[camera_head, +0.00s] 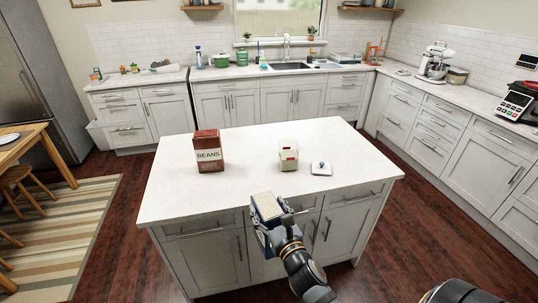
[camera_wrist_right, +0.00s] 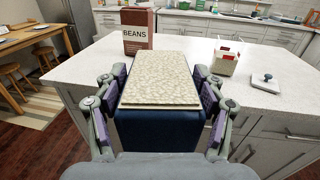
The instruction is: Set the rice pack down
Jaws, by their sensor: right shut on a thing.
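The rice pack (camera_wrist_right: 165,78) has a pale, grain-patterned face and dark blue sides. My right gripper (camera_head: 272,222) is shut on it, with its fingers on both sides of the pack in the right wrist view. In the head view the pack (camera_head: 267,207) shows at the near edge of the white island top (camera_head: 240,185), overlapping that edge in the picture. I cannot tell its exact height over the top. My left gripper is not in view.
A brown beans box (camera_head: 208,150) stands on the island's left half. A clear canister (camera_head: 289,156) with reddish-marked contents stands right of the middle, with a white lid (camera_head: 321,168) beside it. The front and right parts of the top are clear.

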